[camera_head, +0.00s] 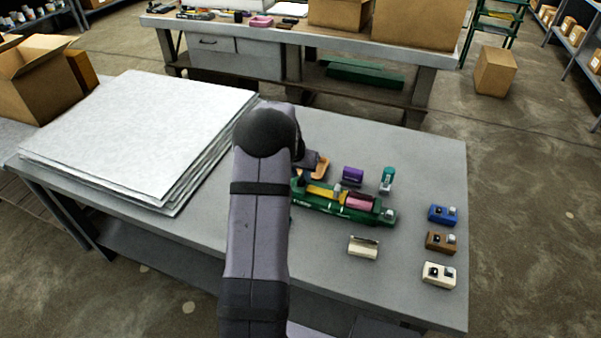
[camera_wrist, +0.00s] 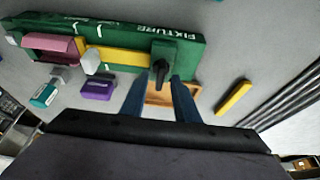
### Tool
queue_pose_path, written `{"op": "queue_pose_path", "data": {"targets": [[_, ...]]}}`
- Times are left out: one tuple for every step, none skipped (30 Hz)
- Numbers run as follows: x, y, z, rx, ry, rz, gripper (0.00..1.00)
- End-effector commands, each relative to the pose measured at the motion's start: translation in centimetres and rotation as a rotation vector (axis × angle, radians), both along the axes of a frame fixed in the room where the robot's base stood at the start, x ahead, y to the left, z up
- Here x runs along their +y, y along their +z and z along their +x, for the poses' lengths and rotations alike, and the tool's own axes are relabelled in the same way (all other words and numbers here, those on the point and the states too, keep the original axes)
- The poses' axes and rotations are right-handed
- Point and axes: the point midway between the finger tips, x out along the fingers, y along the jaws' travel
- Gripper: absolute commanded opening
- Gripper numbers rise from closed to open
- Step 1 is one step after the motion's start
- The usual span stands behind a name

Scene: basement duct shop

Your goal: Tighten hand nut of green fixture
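The green fixture (camera_head: 325,206) lies on the grey table, to the right of my arm in the head view. In the wrist view the fixture (camera_wrist: 198,50) carries white "FIXTURE" lettering, a yellow bar (camera_wrist: 112,56) and a pink block (camera_wrist: 50,46). Its black hand nut (camera_wrist: 161,70) stands on the green block at one end. My gripper (camera_wrist: 160,82) is open, its two blue fingers apart, with the nut just beyond and between the tips. I cannot tell whether they touch it. My arm hides the nut in the head view.
An orange part (camera_head: 321,167) lies behind the fixture. Purple (camera_head: 352,176) and teal (camera_head: 387,179) pieces stand nearby. A cream block (camera_head: 363,247) lies in front. Blue, brown and white blocks line the right. White sheets (camera_head: 140,125) are stacked left. A loose yellow bar (camera_wrist: 233,97) shows in the wrist view.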

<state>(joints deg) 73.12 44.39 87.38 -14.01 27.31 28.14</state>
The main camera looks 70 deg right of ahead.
Motion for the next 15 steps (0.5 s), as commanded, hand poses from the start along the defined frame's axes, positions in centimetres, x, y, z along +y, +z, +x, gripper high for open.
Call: {"op": "queue_pose_path", "data": {"targets": [[-0.01,-0.01,-0.01,0.000,0.000,0.000,0.28],[-0.01,-0.01,-0.01,0.000,0.000,0.000,0.28],[-0.01,-0.01,-0.01,0.000,0.000,0.000,0.28],[-0.01,-0.01,-0.01,0.000,0.000,0.000,0.28],[-0.01,0.00,-0.01,0.000,0.000,0.000,0.23],[-0.01,0.00,0.00,0.000,0.000,0.000,0.14],[-0.01,0.00,0.00,0.000,0.000,0.000,0.07],[-0.01,0.01,0.00,0.000,0.000,0.000,0.00],[-0.01,0.01,0.00,0.000,0.000,0.000,0.00],[-0.01,0.01,0.00,0.000,0.000,0.000,0.00],[0.00,0.01,0.00,0.000,0.000,0.000,0.00],[0.01,0.02,0.00,0.000,0.000,0.000,0.00],[0.00,0.01,0.00,0.000,-0.001,0.000,0.00],[0.00,0.00,0.00,-0.001,-0.002,0.000,0.00],[0.01,-0.01,0.01,0.000,-0.003,0.000,0.00]]}}
